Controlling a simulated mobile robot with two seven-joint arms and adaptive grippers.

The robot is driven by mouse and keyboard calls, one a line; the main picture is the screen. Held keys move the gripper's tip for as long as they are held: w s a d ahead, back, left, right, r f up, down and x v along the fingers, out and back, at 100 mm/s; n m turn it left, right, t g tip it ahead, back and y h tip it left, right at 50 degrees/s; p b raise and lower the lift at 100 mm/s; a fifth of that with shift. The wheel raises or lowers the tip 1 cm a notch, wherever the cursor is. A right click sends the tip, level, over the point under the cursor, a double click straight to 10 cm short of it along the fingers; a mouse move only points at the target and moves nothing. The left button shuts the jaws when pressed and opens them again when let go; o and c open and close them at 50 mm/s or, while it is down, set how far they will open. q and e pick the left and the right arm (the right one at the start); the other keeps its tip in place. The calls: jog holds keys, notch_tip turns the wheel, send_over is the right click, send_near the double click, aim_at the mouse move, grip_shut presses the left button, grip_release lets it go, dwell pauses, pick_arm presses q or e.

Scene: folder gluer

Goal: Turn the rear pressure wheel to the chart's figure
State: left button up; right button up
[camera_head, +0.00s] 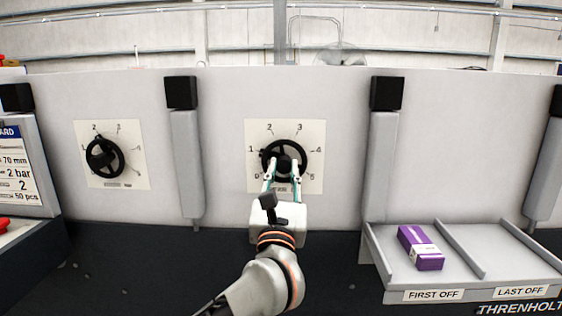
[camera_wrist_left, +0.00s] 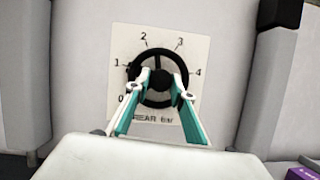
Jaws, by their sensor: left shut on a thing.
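The rear pressure wheel (camera_head: 302,150) is a black handwheel on a white dial plate marked 0 to 5, on the grey machine wall. In the left wrist view the wheel (camera_wrist_left: 161,53) sits above the print "REAR bar". A small black tab on its rim appears to point near 1. My left gripper (camera_head: 283,164) is shut on the wheel at its hub area; its fingers (camera_wrist_left: 160,78) reach in from below. The exact contact is partly hidden. My right gripper is not in view.
A second black wheel (camera_head: 104,157) on its own dial plate is to the left, its tab near 2. Grey posts (camera_head: 186,165) with black caps flank the rear dial. A grey tray (camera_head: 482,262) holds a purple box (camera_head: 420,247) at lower right.

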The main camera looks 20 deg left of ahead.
pick_arm(q)
jog(key=m+h+p, duration=0.1)
jog(key=m+p, duration=0.1)
jog(key=m+h+p, duration=0.1)
jog(key=m+p, duration=0.1)
jog(key=p, duration=0.1)
jog(key=m+h+p, duration=0.1)
jog(key=m+p, duration=0.1)
jog(key=shift+a+r+m+h, duration=0.2)
jog(key=shift+r+m+h, duration=0.1)
jog(key=shift+r, duration=0.1)
jog(key=m+p, duration=0.1)
jog(key=m+h+p, duration=0.1)
jog(key=p, duration=0.1)
jog(key=m+p, duration=0.2)
jog(key=shift+f+g+h, duration=0.25)
jog(key=shift+g+h, duration=0.05)
jog(key=shift+h, duration=0.1)
jog(key=shift+m+p, duration=0.45)
jog(key=shift+m, duration=0.05)
jog(key=shift+s+f+m+g+h+p, duration=0.1)
jog(key=shift+m+g+h+p, duration=0.3)
jog(key=shift+m, duration=0.5)
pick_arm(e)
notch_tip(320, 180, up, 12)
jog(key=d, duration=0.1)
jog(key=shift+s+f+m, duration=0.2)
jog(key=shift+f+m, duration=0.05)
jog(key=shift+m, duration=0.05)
